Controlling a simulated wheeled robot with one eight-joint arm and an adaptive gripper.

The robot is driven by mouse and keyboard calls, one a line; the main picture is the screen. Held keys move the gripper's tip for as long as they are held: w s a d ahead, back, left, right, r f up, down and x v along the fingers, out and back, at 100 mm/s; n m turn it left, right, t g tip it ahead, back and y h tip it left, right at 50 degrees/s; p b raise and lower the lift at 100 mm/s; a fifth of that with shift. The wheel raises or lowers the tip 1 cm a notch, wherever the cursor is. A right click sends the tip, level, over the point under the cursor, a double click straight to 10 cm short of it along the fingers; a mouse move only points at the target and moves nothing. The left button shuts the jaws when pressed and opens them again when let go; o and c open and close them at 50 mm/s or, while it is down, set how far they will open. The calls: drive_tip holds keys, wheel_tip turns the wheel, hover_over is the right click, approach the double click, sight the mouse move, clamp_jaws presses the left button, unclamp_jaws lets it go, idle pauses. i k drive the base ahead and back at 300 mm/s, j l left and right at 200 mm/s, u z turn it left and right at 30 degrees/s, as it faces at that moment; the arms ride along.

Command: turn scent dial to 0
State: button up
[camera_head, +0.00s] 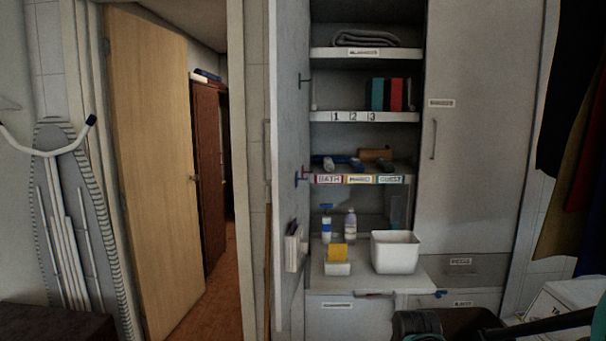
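I cannot make out a scent dial or any number 0 on one in this view. The open cupboard (319,85) stands in the middle, with its labelled shelves. A dark rounded part (420,322) and a black bar (545,325) show at the bottom right edge; they may be parts of my arm. No gripper fingers can be seen.
The grey cupboard door (287,140) stands open, with a small holder (295,247) on it. A white tub (395,252), bottles (350,223) and a yellow sponge (338,252) stand on the pull-out shelf. A wooden door (155,170) and ironing board (65,220) are left.

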sight(304, 246)
drive_tip(key=j+z, duration=0.5)
drive_tip(key=j, duration=1.75)
drive_tip(key=l+u, duration=0.4)
drive_tip(key=l, duration=0.65)
drive_tip(key=i+l+u, duration=0.4)
drive_tip(key=l, duration=0.25)
drive_tip(key=l+u, duration=0.15)
drive_tip(key=l, duration=0.2)
